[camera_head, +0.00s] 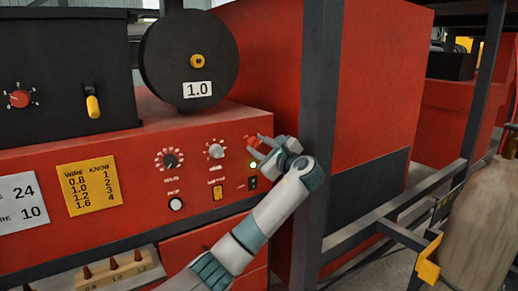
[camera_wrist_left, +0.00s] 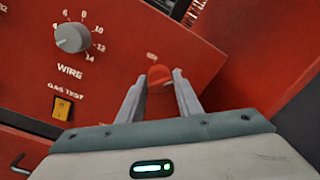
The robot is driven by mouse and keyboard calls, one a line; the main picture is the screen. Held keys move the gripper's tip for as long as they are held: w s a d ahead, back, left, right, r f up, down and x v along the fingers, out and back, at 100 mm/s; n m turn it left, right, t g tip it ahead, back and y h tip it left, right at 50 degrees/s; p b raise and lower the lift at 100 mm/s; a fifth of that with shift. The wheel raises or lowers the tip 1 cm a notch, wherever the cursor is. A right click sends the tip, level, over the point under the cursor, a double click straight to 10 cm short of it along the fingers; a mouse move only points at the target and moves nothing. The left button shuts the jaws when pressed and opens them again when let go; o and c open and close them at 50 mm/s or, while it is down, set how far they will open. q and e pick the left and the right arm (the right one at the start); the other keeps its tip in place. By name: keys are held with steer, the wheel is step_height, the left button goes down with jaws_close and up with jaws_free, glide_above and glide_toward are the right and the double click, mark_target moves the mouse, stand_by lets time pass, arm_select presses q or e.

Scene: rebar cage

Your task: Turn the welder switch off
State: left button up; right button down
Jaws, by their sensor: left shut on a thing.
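The welder's red front panel (camera_head: 135,195) fills the left and middle of the head view. A red rotary switch (camera_wrist_left: 159,76) sits on it, right of the wire knob (camera_wrist_left: 72,38). My left gripper (camera_head: 258,148) is at the panel's upper right. In the wrist view its two fingers (camera_wrist_left: 160,92) stand on either side of the red switch, shut on it. In the head view the fingers and wrist partly cover the switch (camera_head: 251,141). The switch's label is too small to read. My right gripper is out of view.
A dark post (camera_head: 318,120) stands close to the right of my left wrist. A black wire spool (camera_head: 190,35) marked 1.0 sits above the panel. A gas test button (camera_head: 217,193) and black rocker (camera_head: 252,183) are below. A gas cylinder (camera_head: 480,230) stands at right.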

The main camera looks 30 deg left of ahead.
arm_select(q)
steer(key=n+b, duration=0.6)
steer(key=b, duration=0.1)
steer(key=f+n+b, duration=0.1)
steer(key=n+b, duration=0.2)
steer(key=n, duration=0.1)
steer(key=shift+w+y+b, duration=0.1)
steer(key=shift+y+b, duration=0.2)
steer(key=shift+b, duration=0.1)
arm_select(e)
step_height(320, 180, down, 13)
steer(key=b, duration=0.2)
arm_select(q)
steer(key=shift+r+n+g+b, duration=0.1)
steer(key=shift+n+g+b, duration=0.1)
steer(key=shift+n+b, duration=1.45)
steer(key=shift+r+n+g+b, duration=0.15)
steer(key=shift+n+b, duration=0.6)
steer(key=shift+n, duration=1.7)
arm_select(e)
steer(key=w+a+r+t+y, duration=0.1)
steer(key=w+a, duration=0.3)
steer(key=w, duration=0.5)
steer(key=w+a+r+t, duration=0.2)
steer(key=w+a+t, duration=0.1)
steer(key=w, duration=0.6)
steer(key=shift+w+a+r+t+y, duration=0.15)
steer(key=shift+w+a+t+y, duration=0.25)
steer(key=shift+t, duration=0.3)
